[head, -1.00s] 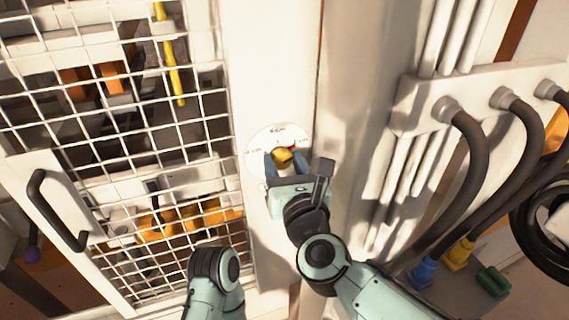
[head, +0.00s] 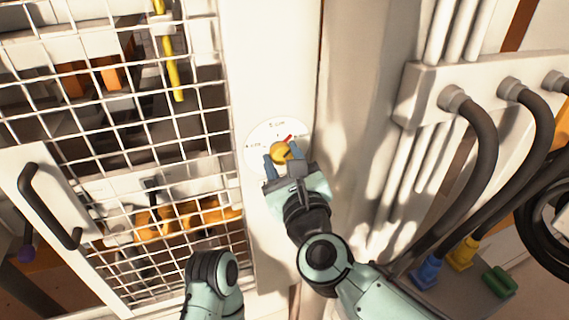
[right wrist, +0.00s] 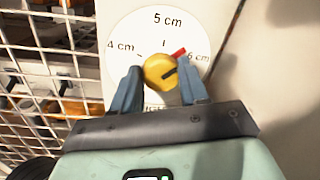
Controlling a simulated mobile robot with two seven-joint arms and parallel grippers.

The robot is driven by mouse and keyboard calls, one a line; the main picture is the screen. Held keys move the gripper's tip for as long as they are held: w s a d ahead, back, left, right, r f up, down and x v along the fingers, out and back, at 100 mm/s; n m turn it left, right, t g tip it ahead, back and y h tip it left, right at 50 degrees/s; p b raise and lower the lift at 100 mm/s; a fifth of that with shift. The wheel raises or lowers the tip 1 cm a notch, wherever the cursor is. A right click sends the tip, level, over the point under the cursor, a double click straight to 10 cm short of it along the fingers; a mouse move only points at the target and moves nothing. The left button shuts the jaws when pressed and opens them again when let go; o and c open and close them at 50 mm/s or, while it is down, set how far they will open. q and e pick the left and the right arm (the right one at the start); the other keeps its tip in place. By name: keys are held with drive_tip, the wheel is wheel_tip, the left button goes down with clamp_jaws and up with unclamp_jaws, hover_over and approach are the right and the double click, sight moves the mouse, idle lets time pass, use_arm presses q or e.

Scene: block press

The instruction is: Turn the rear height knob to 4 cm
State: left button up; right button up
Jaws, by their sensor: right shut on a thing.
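The rear height knob (head: 279,152) is yellow, with a dark mark and a red pointer, on a round white dial (head: 262,135) on a pale panel. In the right wrist view the knob (right wrist: 158,70) sits between my blue fingers, and the dial (right wrist: 135,30) reads 4 cm at left, 5 cm at top and 6 cm at right. The red pointer (right wrist: 179,53) points to the upper right, close to the 6 cm mark. My right gripper (head: 282,158) is shut on the knob, one finger on each side. My left gripper is out of view; only part of its arm shows at the bottom.
A wire mesh door (head: 130,160) with a dark handle (head: 48,208) stands left of the panel. Thick dark hoses (head: 487,160) and white pipes stand at right. Blue, yellow and green connectors lie low at right.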

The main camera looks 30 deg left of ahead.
drive_tip(key=n+b, duration=0.1)
drive_tip(key=n, duration=0.5)
drive_tip(key=shift+f+n+y, duration=0.15)
drive_tip(key=shift+n+y, duration=0.25)
drive_tip(key=n+b, duration=0.1)
drive_tip(key=n, duration=0.7)
drive_tip(key=shift+g+y, duration=0.4)
drive_tip(key=n, duration=0.4)
drive_tip(key=shift+f+n+g, duration=0.1)
drive_tip(key=shift+n+g, duration=0.2)
drive_tip(key=shift+n, duration=0.1)
drive_tip(key=n, duration=0.4)
drive_tip(key=shift+w+d+n+g, duration=0.1)
drive_tip(key=shift+w+n+g, duration=0.05)
drive_tip(key=shift+n+g, duration=0.15)
drive_tip(key=shift+n+p, duration=0.3)
drive_tip(key=o, duration=1.1)
drive_tip(key=shift+c, duration=0.2)
